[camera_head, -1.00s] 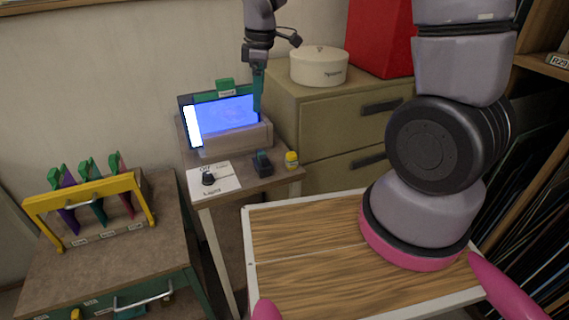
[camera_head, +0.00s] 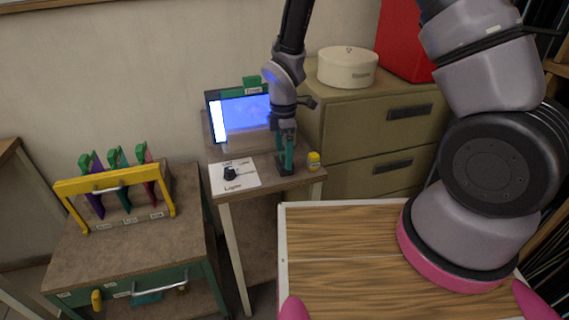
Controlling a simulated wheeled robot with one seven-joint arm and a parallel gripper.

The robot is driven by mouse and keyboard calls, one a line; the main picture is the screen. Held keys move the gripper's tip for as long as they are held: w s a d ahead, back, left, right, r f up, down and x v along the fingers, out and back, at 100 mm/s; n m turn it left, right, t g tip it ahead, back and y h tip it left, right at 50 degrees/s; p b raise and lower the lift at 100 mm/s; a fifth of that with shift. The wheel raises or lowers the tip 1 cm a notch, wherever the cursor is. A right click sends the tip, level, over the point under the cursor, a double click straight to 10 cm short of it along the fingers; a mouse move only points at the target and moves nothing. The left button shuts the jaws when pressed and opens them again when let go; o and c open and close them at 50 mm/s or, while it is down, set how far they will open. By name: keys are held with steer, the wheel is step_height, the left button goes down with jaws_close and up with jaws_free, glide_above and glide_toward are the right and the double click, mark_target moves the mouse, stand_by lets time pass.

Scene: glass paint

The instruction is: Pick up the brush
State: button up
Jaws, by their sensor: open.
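My gripper (camera_head: 286,165) points straight down at the small side table, with its teal fingers open at a small dark block (camera_head: 284,170) near the table's front edge. The block may be the brush or its holder; the fingers cover most of it, and I cannot tell whether they touch it. No clear brush shape shows anywhere else.
A white card with a black knob (camera_head: 230,174) lies to the left. A lit blue screen (camera_head: 243,112) stands behind. A yellow rack (camera_head: 115,187) sits on the left cabinet.

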mark_target(284, 161)
step_height(284, 161, down, 4)
steer(key=shift+r, duration=0.2)
steer(key=c, duration=1.2)
step_height(284, 161, up, 10)
steer(key=shift+r, duration=0.1)
